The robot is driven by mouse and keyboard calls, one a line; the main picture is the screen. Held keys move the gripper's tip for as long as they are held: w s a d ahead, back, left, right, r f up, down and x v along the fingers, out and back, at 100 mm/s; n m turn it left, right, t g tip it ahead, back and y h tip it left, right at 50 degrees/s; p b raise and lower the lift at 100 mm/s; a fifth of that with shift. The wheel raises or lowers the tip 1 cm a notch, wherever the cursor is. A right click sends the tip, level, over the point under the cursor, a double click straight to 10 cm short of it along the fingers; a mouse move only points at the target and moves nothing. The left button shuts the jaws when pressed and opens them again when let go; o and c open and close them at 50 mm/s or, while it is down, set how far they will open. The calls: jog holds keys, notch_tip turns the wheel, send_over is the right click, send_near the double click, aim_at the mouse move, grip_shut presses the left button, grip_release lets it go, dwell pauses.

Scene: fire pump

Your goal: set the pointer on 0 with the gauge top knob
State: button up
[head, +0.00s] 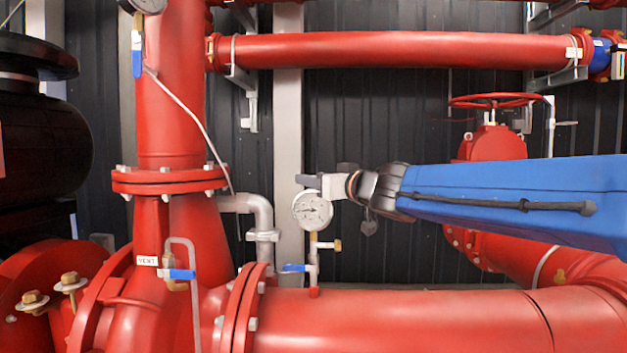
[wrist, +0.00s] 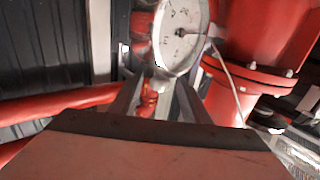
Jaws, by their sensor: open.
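The gauge (head: 312,210) has a round white dial and stands on a small pipe in the middle of the head view. Its dark pointer lies roughly level toward the left there, but the scale figures are too small to read. The gauge also shows upside down at the top of the wrist view (wrist: 180,38). My gripper (head: 309,181) is just above the gauge, reaching in from the right. In the wrist view its two fingers (wrist: 157,92) are apart, pointing toward the gauge. I cannot make out the top knob; the gripper seems to cover it. Contact cannot be told.
A blue-handled valve (head: 295,268) sits below the gauge, above a large red pipe (head: 420,318). A grey elbow pipe (head: 262,212) is close on the left. A red handwheel (head: 492,101) stands behind my arm. Another red pipe (head: 400,50) runs across above.

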jog(key=shift+w+a, duration=0.25)
jog(key=shift+w, duration=0.1)
jog(key=c, duration=1.1)
jog(key=shift+o, duration=0.2)
